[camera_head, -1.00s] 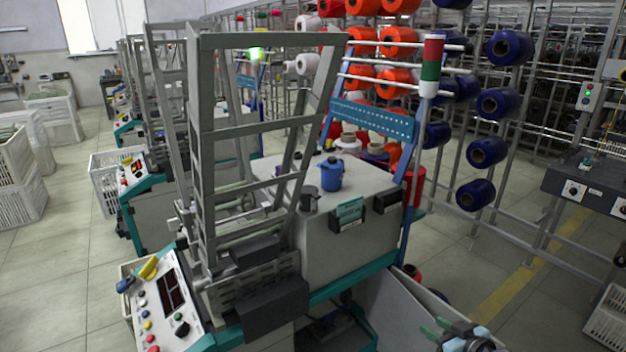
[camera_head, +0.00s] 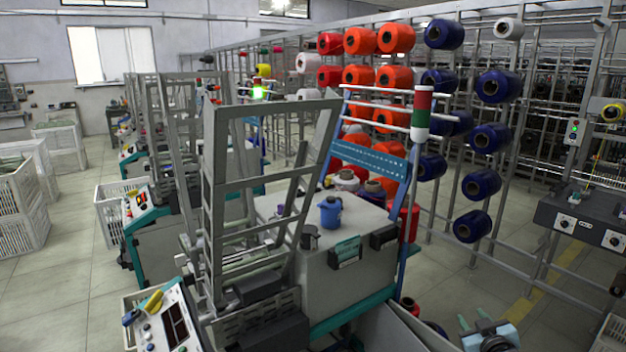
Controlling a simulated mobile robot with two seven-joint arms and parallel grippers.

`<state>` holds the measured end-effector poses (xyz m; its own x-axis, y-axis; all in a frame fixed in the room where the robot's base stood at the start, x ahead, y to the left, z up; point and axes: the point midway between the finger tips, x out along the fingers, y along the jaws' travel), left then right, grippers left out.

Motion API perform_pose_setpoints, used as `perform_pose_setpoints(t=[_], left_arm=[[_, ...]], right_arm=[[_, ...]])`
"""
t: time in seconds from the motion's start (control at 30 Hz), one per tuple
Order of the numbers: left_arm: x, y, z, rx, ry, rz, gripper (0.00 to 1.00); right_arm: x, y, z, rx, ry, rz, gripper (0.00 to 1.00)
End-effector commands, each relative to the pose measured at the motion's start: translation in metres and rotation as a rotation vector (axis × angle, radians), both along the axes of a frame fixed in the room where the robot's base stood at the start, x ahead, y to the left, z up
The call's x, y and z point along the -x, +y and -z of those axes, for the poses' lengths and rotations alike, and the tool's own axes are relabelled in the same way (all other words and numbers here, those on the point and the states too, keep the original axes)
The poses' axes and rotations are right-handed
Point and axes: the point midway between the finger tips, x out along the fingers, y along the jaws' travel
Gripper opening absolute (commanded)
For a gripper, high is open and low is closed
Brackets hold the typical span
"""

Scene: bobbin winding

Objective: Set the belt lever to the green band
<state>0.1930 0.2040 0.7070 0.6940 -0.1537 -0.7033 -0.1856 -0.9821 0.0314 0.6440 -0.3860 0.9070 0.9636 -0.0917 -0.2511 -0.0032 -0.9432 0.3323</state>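I cannot make out a belt lever with a green band for certain. A winding machine (camera_head: 352,270) with a tall grey frame stands in front of me. A yellow handle (camera_head: 153,301) sticks up at the top of its control panel (camera_head: 172,325), at the lower left. My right gripper (camera_head: 472,320) is low at the lower right, over the floor and touching nothing that I can see. Its two teal fingertips stand apart with nothing between them. My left gripper is out of view.
A red, green and white signal post (camera_head: 422,115) rises behind the machine. A rack of orange and blue bobbins (camera_head: 482,183) stands behind. A dark bench (camera_head: 588,222) with dials is at the right. White crates (camera_head: 20,190) stand at the left.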

Motion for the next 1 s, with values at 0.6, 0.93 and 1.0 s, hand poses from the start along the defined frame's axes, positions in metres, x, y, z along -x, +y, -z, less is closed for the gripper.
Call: perform_pose_setpoints(t=[0.6, 0.93, 1.0], left_arm=[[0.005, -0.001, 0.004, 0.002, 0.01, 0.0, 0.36], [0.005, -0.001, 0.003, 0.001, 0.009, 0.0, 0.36], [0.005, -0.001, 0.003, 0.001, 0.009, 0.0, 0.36]], right_arm=[[0.174, 0.091, 0.152, -0.092, 0.229, -0.096, 0.36], [0.345, 0.153, 0.205, -0.224, 0.422, -0.123, 0.36], [0.378, 0.163, 0.207, -0.251, 0.459, -0.122, 0.36]])
